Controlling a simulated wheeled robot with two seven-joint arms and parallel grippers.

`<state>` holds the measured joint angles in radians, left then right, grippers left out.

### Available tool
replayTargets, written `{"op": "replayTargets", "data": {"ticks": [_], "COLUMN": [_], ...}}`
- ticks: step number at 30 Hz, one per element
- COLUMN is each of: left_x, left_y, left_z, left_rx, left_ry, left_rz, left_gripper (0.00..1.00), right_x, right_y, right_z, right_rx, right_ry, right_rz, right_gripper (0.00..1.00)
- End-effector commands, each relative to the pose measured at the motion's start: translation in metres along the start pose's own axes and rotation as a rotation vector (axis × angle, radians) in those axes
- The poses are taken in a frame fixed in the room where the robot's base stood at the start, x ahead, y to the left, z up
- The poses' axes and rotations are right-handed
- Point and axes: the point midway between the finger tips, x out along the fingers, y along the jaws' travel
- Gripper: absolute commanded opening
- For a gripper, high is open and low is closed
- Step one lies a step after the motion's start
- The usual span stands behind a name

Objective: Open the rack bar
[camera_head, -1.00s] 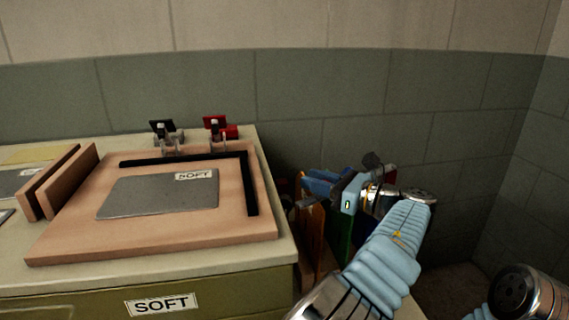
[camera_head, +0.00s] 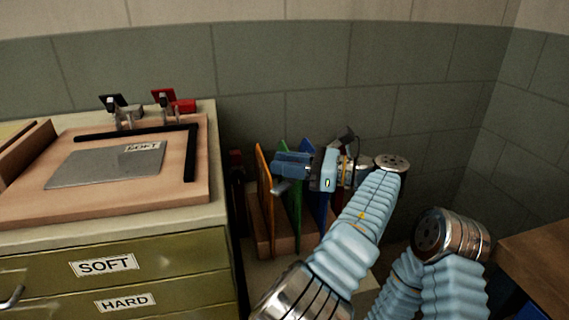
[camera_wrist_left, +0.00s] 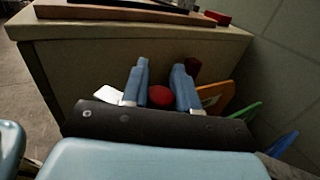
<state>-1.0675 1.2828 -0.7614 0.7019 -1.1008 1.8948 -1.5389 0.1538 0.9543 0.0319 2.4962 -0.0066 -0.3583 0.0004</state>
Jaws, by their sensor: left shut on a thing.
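The rack (camera_head: 263,236) stands on the right of the cabinet, with upright orange (camera_head: 263,185), green (camera_head: 292,205) and blue (camera_head: 316,205) panels in it. My left gripper (camera_head: 280,165) is above the panels, its blue fingers pointing left. In the left wrist view, a round red knob (camera_wrist_left: 161,96) shows between the two fingers, which are shut on it. I cannot make out the rest of the rack bar, as my gripper and arm hide much of the rack. My right gripper is not in view.
The cabinet with SOFT (camera_head: 105,264) and HARD drawers is on the left. A wooden board (camera_head: 30,205) with a grey sheet (camera_head: 105,165) lies on its top. A tiled wall stands behind. A brown table (camera_head: 535,255) is at the right edge.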

Motion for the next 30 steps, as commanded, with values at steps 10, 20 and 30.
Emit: {"op": "replayTargets", "data": {"ticks": [10, 20, 30], "left_x": [0.001, 0.001, -0.009], "left_y": [0.0, 0.0, 0.039], "left_z": [0.001, 0.011, 0.08], "left_rx": [-0.002, -0.005, -0.005], "left_ry": [-0.001, 0.0, 0.001], "left_rz": [0.0, 0.0, -0.002], "left_gripper": [0.52, 0.52, 0.52], "right_x": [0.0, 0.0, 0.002], "right_y": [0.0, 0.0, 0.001], "right_z": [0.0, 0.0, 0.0], "right_rx": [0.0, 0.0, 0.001], "right_ry": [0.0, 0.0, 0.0], "right_rz": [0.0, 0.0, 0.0], "right_gripper": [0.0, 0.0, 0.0]}}
